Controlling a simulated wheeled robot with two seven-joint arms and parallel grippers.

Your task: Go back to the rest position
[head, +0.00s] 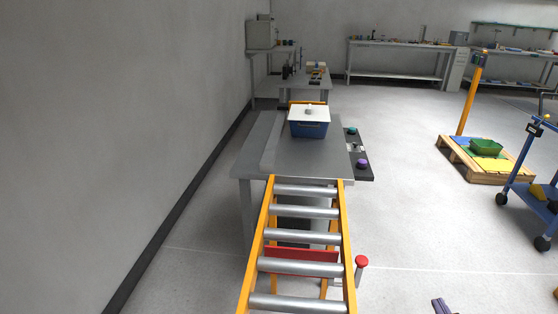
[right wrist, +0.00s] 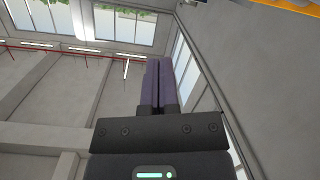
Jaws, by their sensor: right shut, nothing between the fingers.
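My right gripper (head: 441,305) shows only as small purple fingertips at the bottom edge of the head view, right of the roller conveyor. In the right wrist view its two purple fingers (right wrist: 159,84) lie together, shut, with nothing between them. They point at bare wall and windows there, apart from any object. My left gripper is in neither view.
A roller conveyor (head: 303,236) with yellow rails leads to a grey metal table (head: 270,152). A blue box with a white lid (head: 309,122) stands on it. A red-capped post (head: 361,263) is beside the conveyor. A pallet (head: 487,176) and blue cart (head: 521,195) stand right. Open floor lies between.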

